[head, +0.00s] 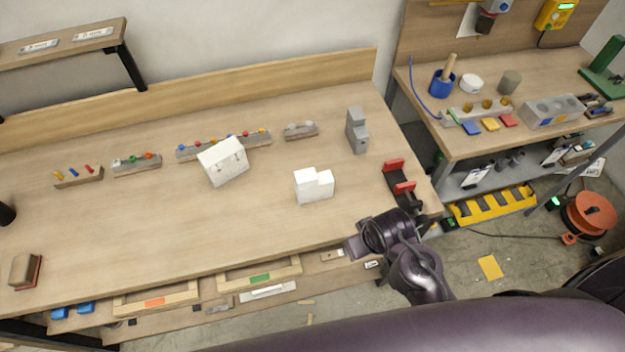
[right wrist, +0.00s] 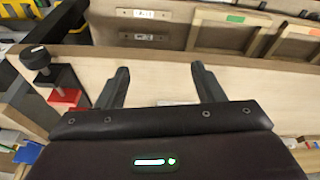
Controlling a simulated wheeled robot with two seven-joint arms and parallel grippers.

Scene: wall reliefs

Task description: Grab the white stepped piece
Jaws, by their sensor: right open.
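My left gripper is not in view.
A white block (head: 223,161) stands left of the piece, and a grey stepped block (head: 357,131) stands behind it to the right. A red and black clamp (head: 399,182) sits at the bench's right end. Small racks line the back. The bench around the piece is clear.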

